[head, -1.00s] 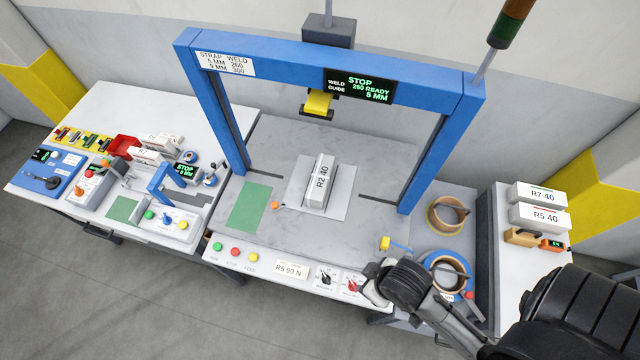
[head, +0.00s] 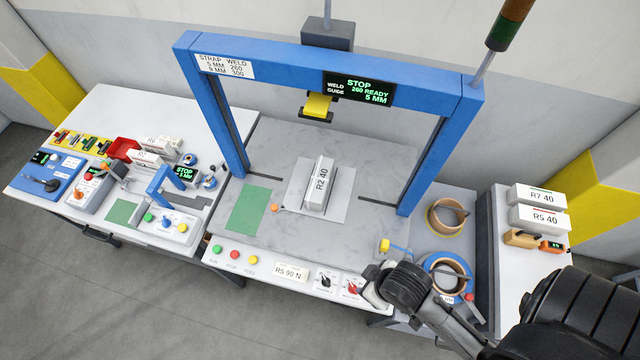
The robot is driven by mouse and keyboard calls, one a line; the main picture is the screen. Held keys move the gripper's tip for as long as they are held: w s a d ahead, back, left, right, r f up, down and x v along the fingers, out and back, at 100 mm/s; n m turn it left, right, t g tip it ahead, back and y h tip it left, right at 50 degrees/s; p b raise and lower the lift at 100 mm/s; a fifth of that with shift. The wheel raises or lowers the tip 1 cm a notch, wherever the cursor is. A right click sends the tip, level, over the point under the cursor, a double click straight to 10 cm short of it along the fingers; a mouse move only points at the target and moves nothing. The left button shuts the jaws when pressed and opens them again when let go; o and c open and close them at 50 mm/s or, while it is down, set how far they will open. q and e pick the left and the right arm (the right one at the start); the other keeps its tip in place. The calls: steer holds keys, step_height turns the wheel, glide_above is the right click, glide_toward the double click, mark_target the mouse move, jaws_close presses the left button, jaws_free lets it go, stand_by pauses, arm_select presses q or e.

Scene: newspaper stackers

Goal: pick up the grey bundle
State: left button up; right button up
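A pale bundle (head: 318,185) with light grey sides and an "R2 40" label stands under the blue arch, on a light grey plate (head: 338,208) in the middle of the machine table. It is the bundle that looks most like the grey one; its colour is close to white. My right gripper (head: 371,291) is at the table's front right edge, beside the red knob, well apart from the bundle. Its fingers are small and partly hidden by the wrist, so their opening cannot be told. My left gripper is not in view.
The blue arch (head: 222,125) frames the bundle, with a yellow weld head (head: 317,105) above it. Pale bundles "R7 40" (head: 538,196) and "R5 40" (head: 538,218) lie on the right stand. Strap coils (head: 447,216) sit beside the arch. The marble-like table around the plate is mostly clear.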

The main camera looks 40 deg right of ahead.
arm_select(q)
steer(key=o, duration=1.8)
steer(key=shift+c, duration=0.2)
